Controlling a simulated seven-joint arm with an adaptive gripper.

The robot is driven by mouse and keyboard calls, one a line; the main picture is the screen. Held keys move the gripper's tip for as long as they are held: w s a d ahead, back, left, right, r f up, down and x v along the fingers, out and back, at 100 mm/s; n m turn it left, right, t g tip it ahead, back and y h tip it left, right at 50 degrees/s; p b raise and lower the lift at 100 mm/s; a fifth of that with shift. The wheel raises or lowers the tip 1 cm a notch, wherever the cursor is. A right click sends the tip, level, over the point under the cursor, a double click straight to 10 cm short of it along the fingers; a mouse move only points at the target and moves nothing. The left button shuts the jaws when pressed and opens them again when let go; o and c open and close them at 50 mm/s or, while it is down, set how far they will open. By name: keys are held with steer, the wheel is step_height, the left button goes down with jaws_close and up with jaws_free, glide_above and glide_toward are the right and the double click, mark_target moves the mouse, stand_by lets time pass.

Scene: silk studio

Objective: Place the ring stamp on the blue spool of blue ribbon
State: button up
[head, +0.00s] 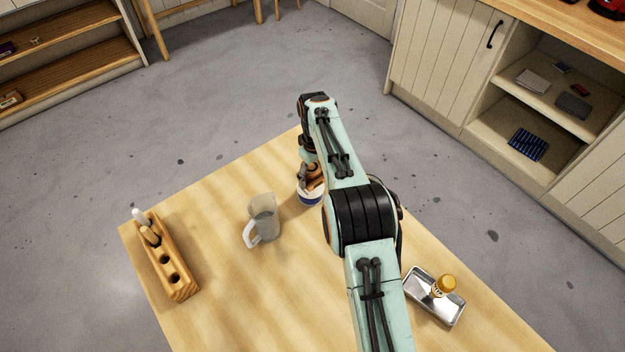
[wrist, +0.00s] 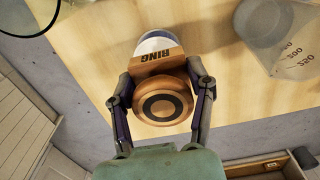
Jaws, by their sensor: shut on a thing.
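The ring stamp (wrist: 164,98) is wooden, with a round knob and a block marked RING. My gripper (wrist: 164,84) is shut on it, one finger on each side. The stamp also shows in the head view (head: 314,179), partly hidden by my gripper (head: 310,170). The spool of blue ribbon (wrist: 157,43), white-rimmed with a blue band, shows just beyond the stamp in the wrist view. In the head view the spool (head: 312,200) stands on the table directly under the stamp, near the far corner. I cannot tell whether the stamp touches it.
A clear measuring jug (head: 263,220) stands left of the spool. A wooden rack (head: 178,275) with holes and tools is at the table's left edge. A metal tray (head: 420,293) with a yellow-topped stamp or bottle (head: 443,285) lies at the right. Bare tabletop (head: 240,310) lies in front.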

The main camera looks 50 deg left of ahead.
mark_target(312, 181)
steer(key=shift+w+a+f, duration=0.3)
steer(key=shift+a+f, duration=0.25)
steer(key=shift+f, duration=0.1)
steer(key=shift+a+f, duration=0.1)
steer(key=shift+f, duration=1.55)
steer(key=shift+f, duration=0.1)
steer(key=o, duration=1.2)
steer(key=shift+c, duration=0.2)
